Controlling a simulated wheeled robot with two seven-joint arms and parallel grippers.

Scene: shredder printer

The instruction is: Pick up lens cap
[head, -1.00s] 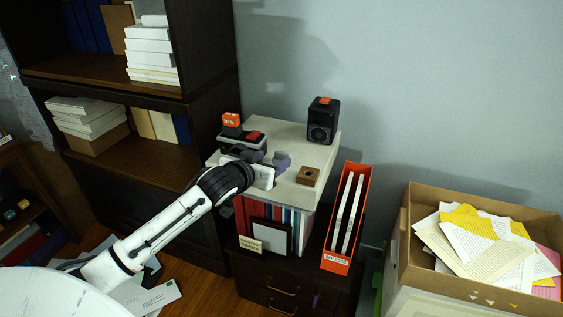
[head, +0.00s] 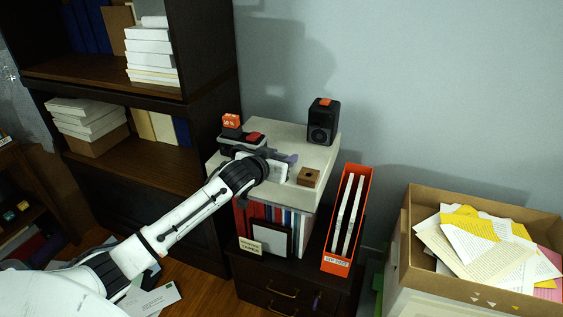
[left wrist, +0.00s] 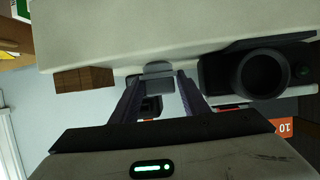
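A small grey piece (left wrist: 157,70), which looks like the lens cap, shows in the left wrist view at the edge of the pale top surface. It sits between the fingertips of my left gripper (left wrist: 159,80). The fingers stand apart on either side of it; I cannot tell whether they touch it. In the head view my left gripper (head: 284,161) is low over the pale cabinet top (head: 290,133), and the cap cannot be made out there. My right gripper is not in view.
A black camera (left wrist: 262,74) is beside the fingers, right in the wrist view. A wooden block (head: 308,178) is close on the other side. A black speaker (head: 320,121) and an orange box (head: 231,120) stand farther back. A red file holder (head: 338,263) stands to the right.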

